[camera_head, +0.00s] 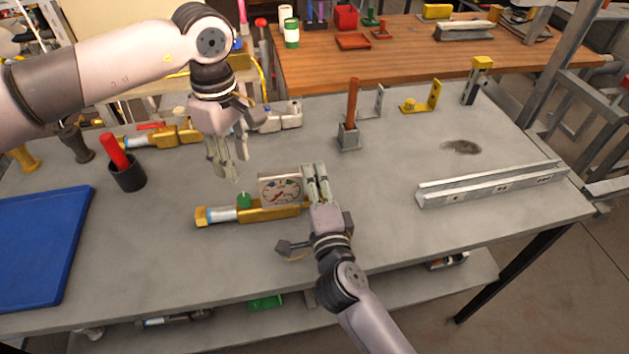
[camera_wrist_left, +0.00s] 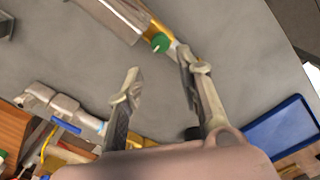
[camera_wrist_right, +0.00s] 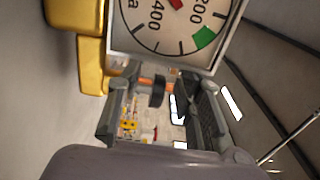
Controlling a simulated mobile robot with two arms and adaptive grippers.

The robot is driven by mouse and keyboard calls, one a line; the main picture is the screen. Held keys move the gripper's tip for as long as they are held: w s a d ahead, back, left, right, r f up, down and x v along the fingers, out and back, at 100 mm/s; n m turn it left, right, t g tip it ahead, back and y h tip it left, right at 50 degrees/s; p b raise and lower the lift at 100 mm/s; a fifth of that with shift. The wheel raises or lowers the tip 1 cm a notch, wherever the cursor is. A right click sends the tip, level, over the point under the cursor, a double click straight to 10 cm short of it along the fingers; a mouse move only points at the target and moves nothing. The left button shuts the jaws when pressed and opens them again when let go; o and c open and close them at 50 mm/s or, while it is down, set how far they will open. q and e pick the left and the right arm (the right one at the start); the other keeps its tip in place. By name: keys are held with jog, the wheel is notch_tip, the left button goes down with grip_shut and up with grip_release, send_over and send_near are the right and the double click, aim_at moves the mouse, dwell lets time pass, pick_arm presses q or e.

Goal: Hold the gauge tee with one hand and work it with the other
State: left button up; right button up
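The gauge tee lies on the grey bench: a brass body (camera_head: 270,212) with a pale blue-white section, a square dial gauge (camera_head: 281,190) and a green knob (camera_head: 244,200). My left gripper (camera_head: 229,175) points down, open and empty, above the knob. The left wrist view shows the knob (camera_wrist_left: 160,43) beyond its parted fingers. My right gripper (camera_head: 315,172) is at the gauge's right side. In the right wrist view its fingers are apart, with background visible between them.
A blue mat (camera_head: 40,245) lies at the left, near a black cup (camera_head: 128,175) with a red handle. Another brass fitting (camera_head: 178,134) lies behind my left gripper. A metal channel (camera_head: 490,185) lies at the right. The bench front is clear.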

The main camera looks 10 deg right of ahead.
jog(key=shift+c, duration=0.3)
grip_shut()
dwell(0.8)
